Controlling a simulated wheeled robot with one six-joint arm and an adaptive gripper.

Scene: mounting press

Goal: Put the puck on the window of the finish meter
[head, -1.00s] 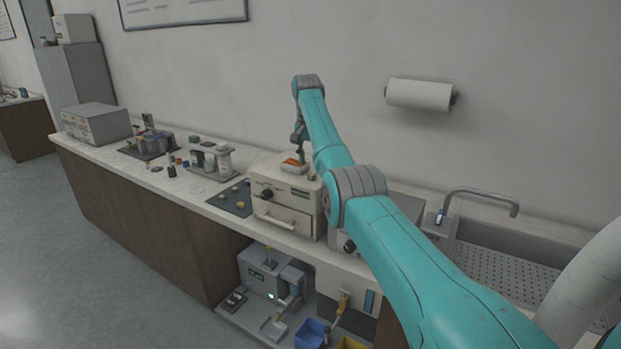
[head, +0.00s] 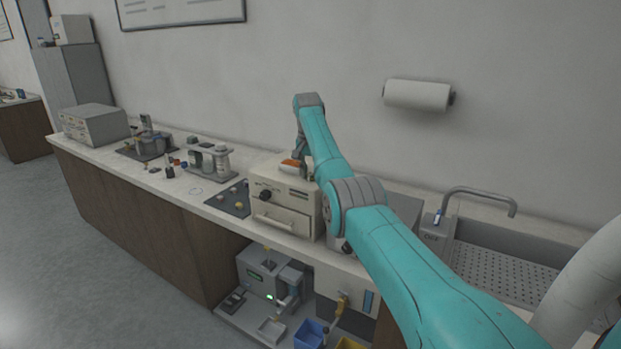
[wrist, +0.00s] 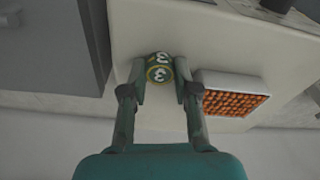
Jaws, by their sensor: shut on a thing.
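The puck (wrist: 160,70) is a small round piece, dark green and yellow with white marks, seen in the wrist view. My gripper (wrist: 160,80) is shut on it, one finger on each side. Below it is the pale top of the cream oven-like box (head: 285,205); I cannot tell whether the puck touches that top. In the head view the puck is hidden behind my gripper (head: 303,165). I cannot make out the finish meter or its window for certain; a small dark device (head: 233,300) lies on the lower shelf.
A white tray of orange beads (wrist: 232,97) lies on the box beside my right finger. A dark mat with small pieces (head: 230,200) is left of the box. A grey machine with a lit screen (head: 268,272) stands on the lower shelf. The sink (head: 510,262) is at right.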

